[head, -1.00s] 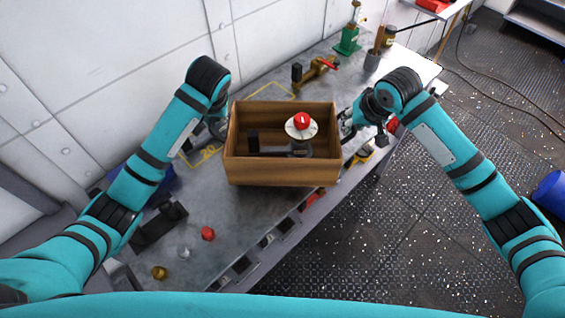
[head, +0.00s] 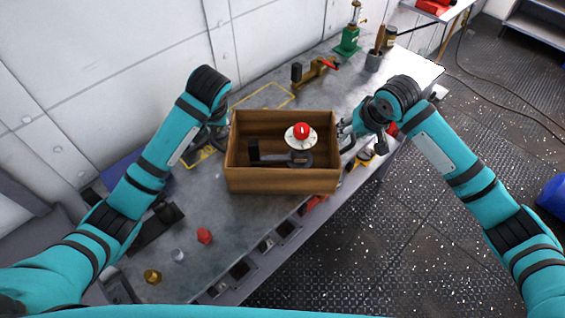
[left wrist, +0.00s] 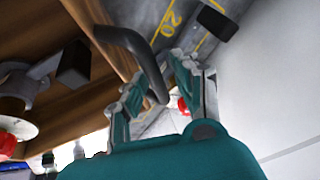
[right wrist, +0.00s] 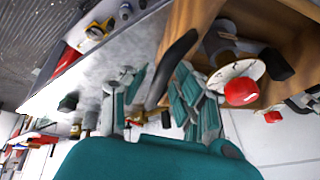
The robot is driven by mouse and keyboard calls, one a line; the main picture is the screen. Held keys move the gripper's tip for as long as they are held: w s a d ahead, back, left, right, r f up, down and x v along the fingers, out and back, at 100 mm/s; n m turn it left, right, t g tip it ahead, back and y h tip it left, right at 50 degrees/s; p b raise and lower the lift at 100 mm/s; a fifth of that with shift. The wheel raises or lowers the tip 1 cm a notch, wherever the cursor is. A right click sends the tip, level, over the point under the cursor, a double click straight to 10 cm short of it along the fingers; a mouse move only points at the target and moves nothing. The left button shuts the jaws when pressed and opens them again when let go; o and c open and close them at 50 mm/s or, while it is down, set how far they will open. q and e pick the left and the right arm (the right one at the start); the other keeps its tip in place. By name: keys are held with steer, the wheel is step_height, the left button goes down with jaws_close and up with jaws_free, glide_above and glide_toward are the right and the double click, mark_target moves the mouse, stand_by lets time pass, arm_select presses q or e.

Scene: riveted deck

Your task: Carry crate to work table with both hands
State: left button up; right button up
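The wooden crate (head: 283,180) is an open brown box on the grey work table (head: 235,225). It appears to rest on the top, though its underside is hidden. Inside are a dark tool and a pale disc with a red knob (head: 301,131). My left gripper (head: 216,132) is at the crate's left end. In the left wrist view its spread fingers (left wrist: 158,75) straddle the dark curved handle (left wrist: 135,48). My right gripper (head: 346,135) is at the right end. In the right wrist view its spread fingers (right wrist: 160,80) straddle the other handle (right wrist: 178,55), with a gap beside it.
A green stand (head: 348,42), a clamp-like tool (head: 313,70) and a tool cup (head: 373,60) stand at the table's back. A red piece (head: 204,236) and a brass piece (head: 152,276) lie at the front left. A wall runs along the left; floor is open at right.

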arm_select(q)
steer(key=shift+d+r, duration=0.15)
steer(key=shift+r, duration=0.25)
arm_select(e)
steer(key=shift+a, duration=0.1)
steer(key=shift+s+r, duration=0.1)
steer(key=shift+r, duration=0.2)
arm_select(q)
steer(key=v, duration=1.1)
arm_select(e)
steer(key=v, duration=1.1)
arm_select(q)
steer(key=shift+s, duration=0.15)
arm_select(e)
steer(key=shift+s+r, duration=0.1)
